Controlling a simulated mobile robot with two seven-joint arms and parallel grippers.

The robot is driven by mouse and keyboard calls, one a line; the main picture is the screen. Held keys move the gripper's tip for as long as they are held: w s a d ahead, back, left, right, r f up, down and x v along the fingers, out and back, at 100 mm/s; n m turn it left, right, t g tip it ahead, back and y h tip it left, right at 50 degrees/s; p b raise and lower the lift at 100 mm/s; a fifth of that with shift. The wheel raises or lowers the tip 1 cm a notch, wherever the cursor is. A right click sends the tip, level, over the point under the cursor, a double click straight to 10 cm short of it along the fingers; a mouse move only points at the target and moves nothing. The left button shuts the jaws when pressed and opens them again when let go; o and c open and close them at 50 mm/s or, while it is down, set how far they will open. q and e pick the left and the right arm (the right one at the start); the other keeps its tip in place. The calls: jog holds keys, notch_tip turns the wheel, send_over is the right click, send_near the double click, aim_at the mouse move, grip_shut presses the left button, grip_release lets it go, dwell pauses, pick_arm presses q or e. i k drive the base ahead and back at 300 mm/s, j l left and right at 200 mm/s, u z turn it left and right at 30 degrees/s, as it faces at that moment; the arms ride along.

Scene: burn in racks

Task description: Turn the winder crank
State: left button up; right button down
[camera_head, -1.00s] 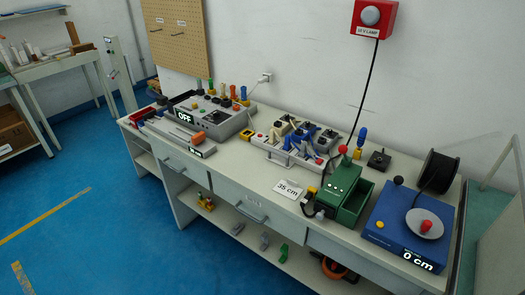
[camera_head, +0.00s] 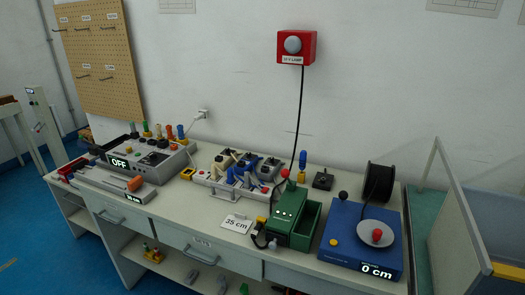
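The winder is a blue box (camera_head: 347,246) at the right end of the bench, with a display on its front reading "0 cm". On its top is a grey round crank disc (camera_head: 366,229) with a red knob (camera_head: 377,235). A black ball-topped lever (camera_head: 343,196) stands at its back left and a yellow button (camera_head: 334,243) sits at its left. A black cable spool (camera_head: 379,183) stands behind it. Neither of my grippers is in view.
Left of the winder stands a green machine (camera_head: 287,217) with an open green bin. A grey unit reading "OFF" (camera_head: 150,160) is at the bench's left. A red lamp box (camera_head: 297,46) hangs on the wall. A grey-walled partition (camera_head: 455,215) stands right of the bench.

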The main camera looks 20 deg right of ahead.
aim_at(375, 234)
jog(key=z, duration=1.45)
